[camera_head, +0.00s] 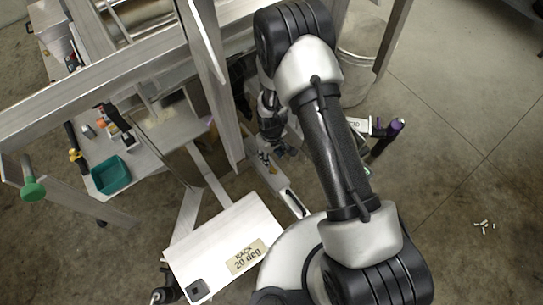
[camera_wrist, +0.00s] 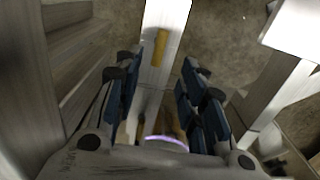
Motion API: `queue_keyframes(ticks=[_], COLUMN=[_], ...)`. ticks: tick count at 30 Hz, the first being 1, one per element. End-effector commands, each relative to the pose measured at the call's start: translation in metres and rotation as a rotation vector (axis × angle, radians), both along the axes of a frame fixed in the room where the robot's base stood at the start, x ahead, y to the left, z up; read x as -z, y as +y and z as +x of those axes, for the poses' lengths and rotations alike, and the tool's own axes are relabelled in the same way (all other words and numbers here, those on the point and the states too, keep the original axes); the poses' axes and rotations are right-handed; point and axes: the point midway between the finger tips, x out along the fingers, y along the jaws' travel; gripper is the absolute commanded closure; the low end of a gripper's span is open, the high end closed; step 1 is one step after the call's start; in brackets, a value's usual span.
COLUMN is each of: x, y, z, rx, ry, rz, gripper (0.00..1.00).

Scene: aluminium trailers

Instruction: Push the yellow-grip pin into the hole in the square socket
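My gripper (camera_wrist: 157,70) has its two blue-padded fingers wide apart in the wrist view, with nothing clearly held between them. An aluminium bar (camera_wrist: 166,18) runs away beneath and between the fingers. A short yellow-tan piece (camera_wrist: 160,47) lies along it, just beyond the fingertips; I cannot tell whether it is the pin's grip. In the head view my gripper (camera_head: 284,150) is small and dark, over the bar (camera_head: 268,178), beside a small yellowish spot (camera_head: 266,158). A dark slot (camera_head: 292,202) shows at the bar's near end. I cannot clearly make out the square socket or its hole.
A white panel marked "RACK 20 deg" (camera_head: 215,243) is at the lower middle. A shelf with a teal bin (camera_head: 110,174) and tools is at left. Aluminium frame members (camera_head: 207,80) stand close to my arm. A bucket (camera_head: 357,52) stands behind. Open floor lies to the right.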

Motion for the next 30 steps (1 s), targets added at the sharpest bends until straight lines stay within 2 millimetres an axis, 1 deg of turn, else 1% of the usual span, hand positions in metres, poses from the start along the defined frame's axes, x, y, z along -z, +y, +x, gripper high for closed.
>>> queue_keyframes(ticks=[4,7,9,11,14,18,21,25,30], x=[0.0,0.0,-0.001,-0.001,-0.001,0.003,0.006,0.012,0.024], y=[0.0,0.0,0.0,0.0,0.0,0.0,0.0,0.0,0.0], z=[0.0,0.0,0.001,0.0,0.001,0.001,0.001,0.001,0.0], rx=[0.0,0.011,0.05,0.113,0.262,0.465,0.571,0.638,0.647], ry=[0.0,0.0,0.0,0.002,0.002,0.002,0.001,0.0,0.001], rz=[0.0,0.0,0.0,0.0,0.0,0.0,0.0,0.001,0.0], gripper=[0.63,0.69,0.74,0.78,0.84,0.94,1.0,1.0,1.0])
